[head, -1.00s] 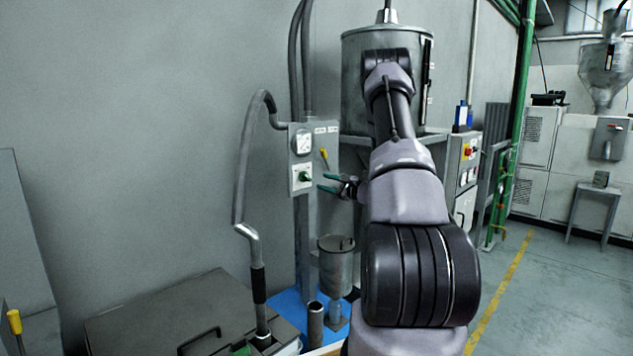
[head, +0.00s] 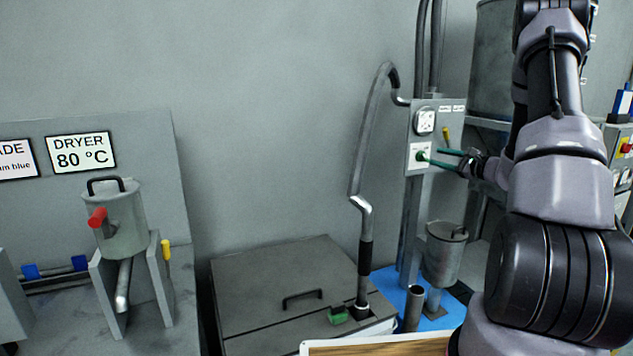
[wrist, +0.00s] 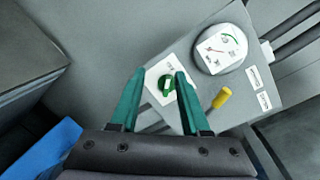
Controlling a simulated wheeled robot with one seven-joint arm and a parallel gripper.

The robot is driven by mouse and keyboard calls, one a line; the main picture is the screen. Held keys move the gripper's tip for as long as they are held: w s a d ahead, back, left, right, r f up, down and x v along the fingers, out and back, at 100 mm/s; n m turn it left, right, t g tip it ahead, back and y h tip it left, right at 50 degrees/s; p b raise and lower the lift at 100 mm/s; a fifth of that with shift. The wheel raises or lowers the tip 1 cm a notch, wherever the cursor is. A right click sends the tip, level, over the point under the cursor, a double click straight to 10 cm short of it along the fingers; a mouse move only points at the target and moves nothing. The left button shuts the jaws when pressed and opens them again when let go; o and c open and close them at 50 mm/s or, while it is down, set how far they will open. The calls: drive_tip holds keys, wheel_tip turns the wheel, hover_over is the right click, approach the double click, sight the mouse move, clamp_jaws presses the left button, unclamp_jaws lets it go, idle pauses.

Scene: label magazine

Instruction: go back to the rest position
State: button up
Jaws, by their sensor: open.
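My gripper (head: 442,158) is open, with its green fingers pointing at the grey control panel (head: 437,106) on the post. In the wrist view my gripper (wrist: 158,88) has its fingertips to either side of the green knob (wrist: 167,84), with nothing held between them. I cannot tell whether the fingers touch the knob. In the head view the green knob (head: 421,155) is just beyond the fingertips. My arm reaches in from the right side.
A gauge (wrist: 220,48) and a yellow-handled lever (wrist: 221,97) sit close to the fingers. A grey hose (head: 366,130) runs down to a lidded box (head: 270,270). A small hopper (head: 442,250) stands below the panel. A dryer canister (head: 120,225) stands at left.

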drive_tip(key=s+a+r+n+g+y, duration=0.1)
drive_tip(key=s+a+r+n+g, duration=0.3)
drive_tip(key=a, duration=0.3)
drive_tip(key=s+a+r+n+g+y, duration=0.1)
drive_tip(key=s+a+r+n+g, duration=0.1)
drive_tip(key=s+a+r, duration=0.3)
drive_tip(key=s+a+r+n+g+y, duration=0.1)
drive_tip(key=s+a+r+n+g, duration=0.3)
drive_tip(key=a, duration=0.4)
drive_tip(key=s+r+n+t+h, duration=0.1)
drive_tip(key=s+r+n+h, duration=0.3)
drive_tip(key=s, duration=2)
drive_tip(key=a+n+h, duration=0.1)
drive_tip(key=n+h, duration=0.1)
drive_tip(key=h, duration=0.3)
drive_tip(key=shift+r+n+t, duration=0.2)
drive_tip(key=shift+n+t, duration=0.1)
drive_tip(key=shift+n, duration=0.1)
